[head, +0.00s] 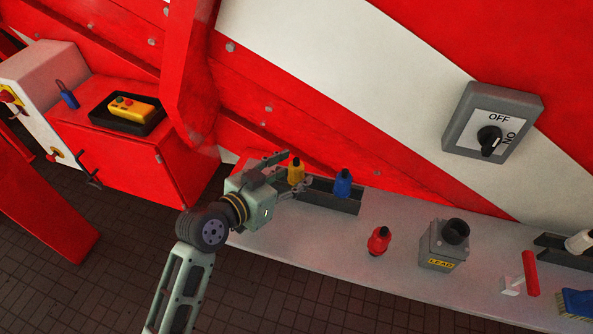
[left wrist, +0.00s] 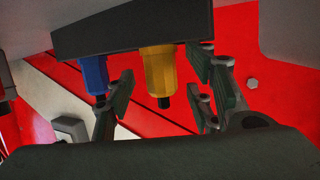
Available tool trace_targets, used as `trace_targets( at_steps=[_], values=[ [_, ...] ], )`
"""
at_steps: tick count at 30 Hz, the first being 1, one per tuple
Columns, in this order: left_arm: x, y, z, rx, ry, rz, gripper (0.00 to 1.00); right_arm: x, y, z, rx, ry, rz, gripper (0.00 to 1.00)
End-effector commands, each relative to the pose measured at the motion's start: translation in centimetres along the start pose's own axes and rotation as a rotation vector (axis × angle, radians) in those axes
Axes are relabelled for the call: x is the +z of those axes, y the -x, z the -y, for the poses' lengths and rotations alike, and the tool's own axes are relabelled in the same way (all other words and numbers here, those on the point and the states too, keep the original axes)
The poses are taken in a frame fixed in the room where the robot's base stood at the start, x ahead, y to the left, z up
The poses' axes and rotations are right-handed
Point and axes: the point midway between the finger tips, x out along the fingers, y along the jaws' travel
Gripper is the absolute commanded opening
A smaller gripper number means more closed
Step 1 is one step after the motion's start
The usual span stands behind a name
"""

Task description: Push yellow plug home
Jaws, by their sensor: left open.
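The yellow plug (head: 296,174) stands upright with its dark tip up, at the left end of a dark tray (head: 331,198) on the grey shelf. My left gripper (head: 292,170) is open, with its fingers around the yellow plug. In the left wrist view the yellow plug (left wrist: 160,70) lies between the spread fingers of my left gripper (left wrist: 160,88), with gaps visible on both sides. The grey socket box (head: 440,250) marked LEAD, with a round dark opening on top, stands farther right. My right gripper is out of view.
A blue plug (head: 343,184) stands in the same tray, just outside one finger in the left wrist view (left wrist: 94,72). A red plug (head: 379,241) stands on the shelf (head: 320,245) before the box. A red-handled tool (head: 530,273) and a blue brush (head: 575,303) lie right. A red wall rises behind.

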Motion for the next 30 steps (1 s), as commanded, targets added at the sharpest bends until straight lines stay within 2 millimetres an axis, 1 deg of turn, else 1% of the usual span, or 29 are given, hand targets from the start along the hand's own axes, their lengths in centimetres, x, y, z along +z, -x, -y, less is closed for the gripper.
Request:
trace_targets(
  at_steps=[4,18,20,26,30],
  values=[
    [0.01,0.01,0.01,0.0,0.0,-0.001,0.48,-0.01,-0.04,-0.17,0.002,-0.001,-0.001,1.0],
    [0.0,0.05,0.01,0.0,0.0,0.0,0.07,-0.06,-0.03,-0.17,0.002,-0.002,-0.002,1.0],
    [0.01,0.05,0.01,0.0,0.0,0.0,0.02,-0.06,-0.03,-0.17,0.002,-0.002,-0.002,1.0],
    [-0.05,0.06,0.02,0.0,0.0,-0.001,0.02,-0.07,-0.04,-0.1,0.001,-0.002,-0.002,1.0],
    [-0.5,0.16,0.03,-0.001,-0.001,-0.004,0.02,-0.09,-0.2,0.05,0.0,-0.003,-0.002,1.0]
  ],
)
